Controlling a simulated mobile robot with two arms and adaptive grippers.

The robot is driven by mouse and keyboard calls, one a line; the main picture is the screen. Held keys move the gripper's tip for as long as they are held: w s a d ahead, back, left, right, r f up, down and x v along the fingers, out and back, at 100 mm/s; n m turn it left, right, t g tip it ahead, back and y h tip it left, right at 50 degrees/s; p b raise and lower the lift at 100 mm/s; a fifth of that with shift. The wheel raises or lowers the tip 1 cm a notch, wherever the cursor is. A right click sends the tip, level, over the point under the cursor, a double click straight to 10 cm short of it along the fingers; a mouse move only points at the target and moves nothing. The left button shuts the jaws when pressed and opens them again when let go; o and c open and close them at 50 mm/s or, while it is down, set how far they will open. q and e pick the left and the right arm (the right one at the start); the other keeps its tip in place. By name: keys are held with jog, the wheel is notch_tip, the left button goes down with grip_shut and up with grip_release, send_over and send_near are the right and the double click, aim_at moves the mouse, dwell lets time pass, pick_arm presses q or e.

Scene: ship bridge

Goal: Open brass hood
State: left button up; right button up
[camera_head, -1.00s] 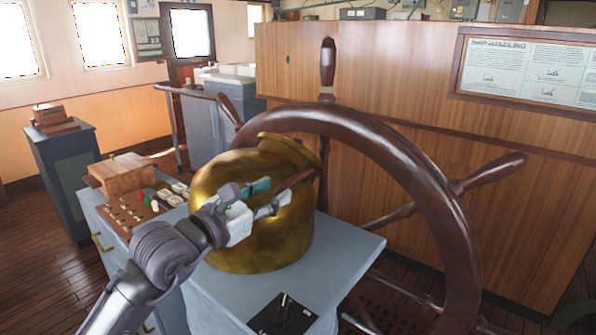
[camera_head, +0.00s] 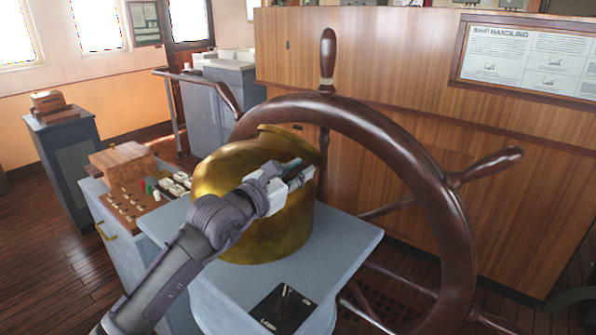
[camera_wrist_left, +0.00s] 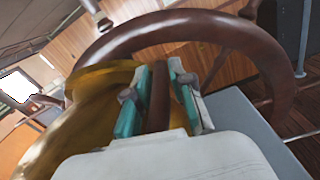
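A dark brown bar (camera_wrist_left: 158,98), which looks like the hood's handle, runs between my left gripper's fingers in the left wrist view. My left gripper (camera_head: 300,170) is at the hood's right front side, its teal-padded fingers open on either side of the bar. I cannot tell whether either pad touches it. In the wrist view the hood (camera_wrist_left: 95,95) is left of the fingers. My right gripper is not in view.
A large wooden steering wheel (camera_head: 440,185) stands close on the right of the hood. A console with a wooden box (camera_head: 122,162) and small levers is on the left. A wooden panel wall (camera_head: 410,60) is behind.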

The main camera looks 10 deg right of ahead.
pick_arm(q)
jog(key=shift+c, duration=1.3)
grip_shut()
jog(key=shift+r, duration=0.1)
jog(key=shift+w+a+r, duration=0.15)
jog(key=shift+r, duration=0.1)
jog(key=w+a+r+n, duration=0.1)
jog(key=r, duration=0.1)
jog(key=w+a+r+n+p, duration=0.1)
jog(key=w+r, duration=0.1)
jog(key=w+a+r+n, duration=0.1)
jog(key=r, duration=0.2)
jog(key=shift+w+a, duration=0.3)
jog(key=shift+w, duration=0.05)
jog(key=w+a+r+n+p, duration=0.2)
jog(key=w+a+r+n, duration=0.2)
jog(key=w+a+r, duration=0.2)
jog(key=shift+w+a+r, duration=0.15)
jog(key=shift+w+a, duration=0.2)
jog(key=shift+w, duration=0.9)
